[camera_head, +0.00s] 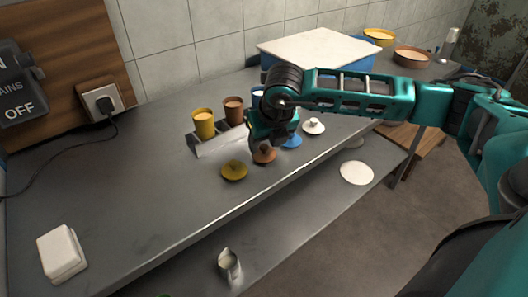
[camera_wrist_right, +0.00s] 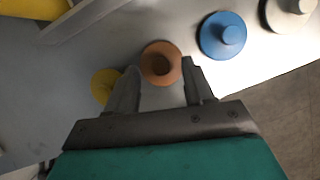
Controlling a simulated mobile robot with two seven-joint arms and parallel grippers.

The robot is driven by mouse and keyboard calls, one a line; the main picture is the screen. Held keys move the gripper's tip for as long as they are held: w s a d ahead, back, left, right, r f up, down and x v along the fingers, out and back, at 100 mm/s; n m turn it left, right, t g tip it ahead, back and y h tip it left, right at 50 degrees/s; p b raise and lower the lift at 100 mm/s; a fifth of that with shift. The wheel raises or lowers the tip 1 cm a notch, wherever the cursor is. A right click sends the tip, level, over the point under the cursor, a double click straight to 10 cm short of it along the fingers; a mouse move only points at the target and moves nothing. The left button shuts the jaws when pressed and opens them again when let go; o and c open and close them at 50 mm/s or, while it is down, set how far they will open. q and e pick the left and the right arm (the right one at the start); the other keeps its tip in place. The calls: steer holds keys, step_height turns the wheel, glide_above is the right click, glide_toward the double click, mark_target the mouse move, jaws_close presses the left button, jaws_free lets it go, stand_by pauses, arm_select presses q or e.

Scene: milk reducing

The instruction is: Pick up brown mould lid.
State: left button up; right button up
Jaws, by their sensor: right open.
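The brown mould lid (camera_head: 264,154) lies on the grey counter between the yellow lid (camera_head: 234,171) and the blue lid (camera_head: 292,141). In the wrist view the brown lid (camera_wrist_right: 160,63) is a round disc with a darker knob, just beyond and between the fingertips. My right gripper (camera_wrist_right: 158,78) is open and empty, pointing down over the lid. In the head view the right gripper (camera_head: 268,143) stands at the brown lid and hides part of it. I cannot tell whether the fingers touch it. My left gripper is not in view.
A yellow cup (camera_head: 203,123) and a brown cup (camera_head: 234,110) stand in a metal holder (camera_head: 218,146) behind the lids. A white lid (camera_head: 314,126) lies beyond the blue one. A white block (camera_head: 61,252) lies at the counter's left; the counter between is clear.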

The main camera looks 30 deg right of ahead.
steer(key=shift+x, duration=0.75)
steer(key=shift+c, duration=0.3)
jaws_close()
